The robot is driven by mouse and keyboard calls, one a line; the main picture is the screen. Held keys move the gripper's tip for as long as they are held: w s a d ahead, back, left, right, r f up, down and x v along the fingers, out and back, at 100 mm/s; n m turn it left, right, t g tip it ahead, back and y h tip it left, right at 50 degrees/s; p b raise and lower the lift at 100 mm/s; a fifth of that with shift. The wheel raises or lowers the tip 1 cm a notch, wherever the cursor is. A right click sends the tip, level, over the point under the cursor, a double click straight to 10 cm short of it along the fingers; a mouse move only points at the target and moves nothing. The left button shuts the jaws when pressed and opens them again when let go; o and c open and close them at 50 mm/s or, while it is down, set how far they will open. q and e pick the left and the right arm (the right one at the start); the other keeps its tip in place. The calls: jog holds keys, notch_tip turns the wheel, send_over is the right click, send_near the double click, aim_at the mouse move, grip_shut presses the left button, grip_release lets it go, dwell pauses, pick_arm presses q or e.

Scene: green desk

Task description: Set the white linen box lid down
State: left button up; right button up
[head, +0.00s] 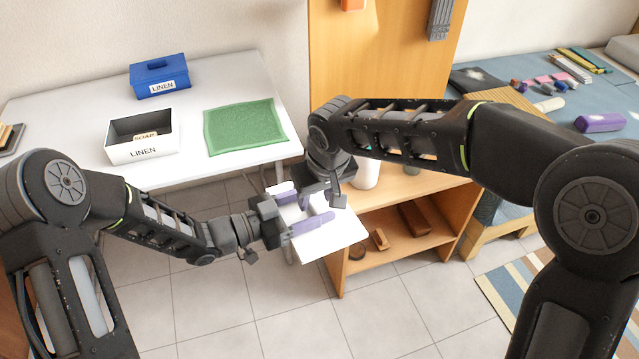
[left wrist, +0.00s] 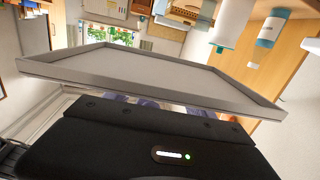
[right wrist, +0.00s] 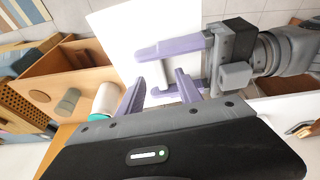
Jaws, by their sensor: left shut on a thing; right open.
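The white linen box lid (head: 338,240) is held in the air in front of the desk's right end. My left gripper (head: 310,212) is shut on it. The lid also shows in the left wrist view (left wrist: 150,68) and as a white plate in the right wrist view (right wrist: 112,32). The right wrist view shows the left gripper (right wrist: 165,70) across the lid. My right gripper (right wrist: 157,88) is open, close to the left one; I cannot tell whether it touches the lid. The open white linen box (head: 153,147) stands on the desk with a SOAP-labelled item (head: 145,136) inside.
A blue lidded LINEN box (head: 160,78) stands at the back of the white desk (head: 222,75). A green cloth (head: 245,125) lies right of the white box. A wooden shelf unit (head: 430,183) stands to the right, with a white bottle (head: 366,174).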

jog(key=shift+x, duration=1.3)
jog(key=shift+c, duration=0.3)
grip_shut()
pick_arm(q)
jog(key=o, duration=1.5)
jog(key=shift+c, duration=0.2)
jog(key=shift+a, duration=0.1)
